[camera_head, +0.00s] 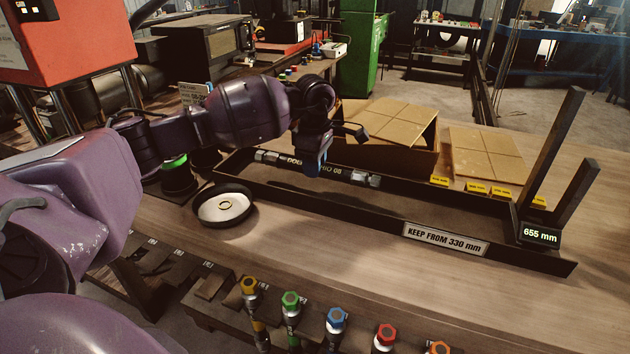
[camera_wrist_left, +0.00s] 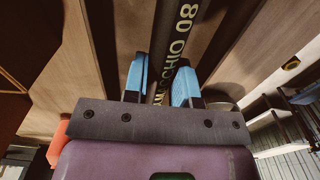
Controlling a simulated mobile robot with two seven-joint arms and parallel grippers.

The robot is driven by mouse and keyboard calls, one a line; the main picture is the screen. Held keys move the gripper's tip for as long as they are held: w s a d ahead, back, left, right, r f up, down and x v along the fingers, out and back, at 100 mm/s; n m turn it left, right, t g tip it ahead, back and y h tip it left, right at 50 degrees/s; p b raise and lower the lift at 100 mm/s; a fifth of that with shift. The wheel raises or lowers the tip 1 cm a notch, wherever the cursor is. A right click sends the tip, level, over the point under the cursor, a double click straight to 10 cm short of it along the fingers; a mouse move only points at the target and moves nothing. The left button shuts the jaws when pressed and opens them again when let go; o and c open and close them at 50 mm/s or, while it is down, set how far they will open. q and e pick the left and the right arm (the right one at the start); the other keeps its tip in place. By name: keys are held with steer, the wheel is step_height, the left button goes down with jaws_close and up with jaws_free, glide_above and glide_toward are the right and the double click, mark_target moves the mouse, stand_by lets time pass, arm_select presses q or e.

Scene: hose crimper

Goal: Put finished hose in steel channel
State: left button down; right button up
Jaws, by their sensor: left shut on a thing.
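The finished hose (camera_head: 341,173) is black with yellowish lettering and a metal fitting at each end. My left gripper (camera_head: 317,168) is shut on its middle; the blue fingers straddle it in the left wrist view, where the hose (camera_wrist_left: 183,35) runs up between them. The steel channel (camera_head: 375,243) is a long dark trough on the table, with a "KEEP FROM 330 mm" plate on its front wall. The hose lies roughly parallel to the channel, over or along its rear side. I cannot tell whether it touches the channel. My right gripper is not in view.
A round dish (camera_head: 223,208) stands by the channel's left end. Dark uprights (camera_head: 557,150) and a 655 mm display (camera_head: 540,235) stand at its right end. Cardboard boxes (camera_head: 390,130) sit behind. Several colour-capped fittings (camera_head: 337,320) line the front. The table between is clear.

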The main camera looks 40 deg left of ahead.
mark_target(315, 191)
arm_select(q)
steer(key=shift+f, duration=2.15)
steer(key=shift+f, duration=0.15)
steer(key=c, duration=0.9)
jaws_free()
step_height(315, 191, up, 12)
steer(key=shift+r, duration=0.1)
